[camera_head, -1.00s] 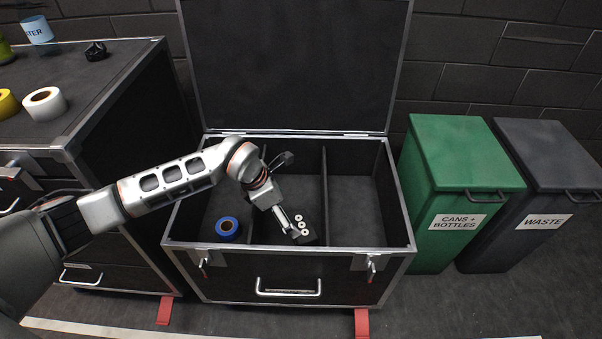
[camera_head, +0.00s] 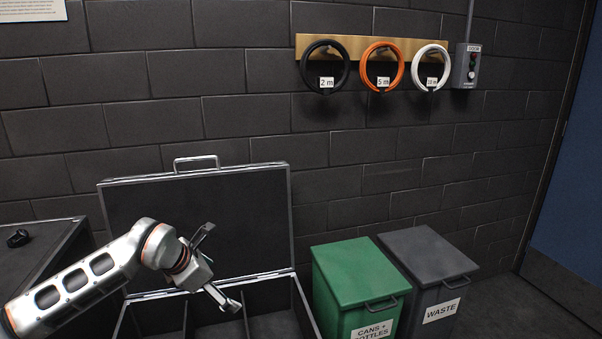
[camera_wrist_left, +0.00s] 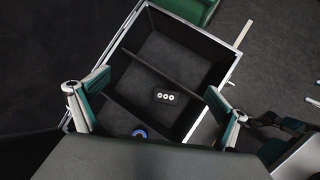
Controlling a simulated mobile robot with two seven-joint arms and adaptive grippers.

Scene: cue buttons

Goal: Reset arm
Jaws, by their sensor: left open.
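My left gripper (camera_head: 217,268) is raised above the open black case (camera_head: 262,284), with its fingers spread and nothing between them. In the left wrist view its two fingers (camera_wrist_left: 148,98) stand wide apart over the case. A small black box with three white round buttons (camera_wrist_left: 165,97) lies on the floor of a case compartment, below and apart from the fingers. The inside of the case is mostly cut off in the head view.
A blue tape roll (camera_wrist_left: 139,133) lies in the case. A green bin (camera_head: 358,275) and a grey waste bin (camera_head: 425,255) stand right of it. Black, orange (camera_head: 383,66) and white cable coils hang on the wall beside a grey control box (camera_head: 466,66). A dark cabinet (camera_head: 35,262) stands left.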

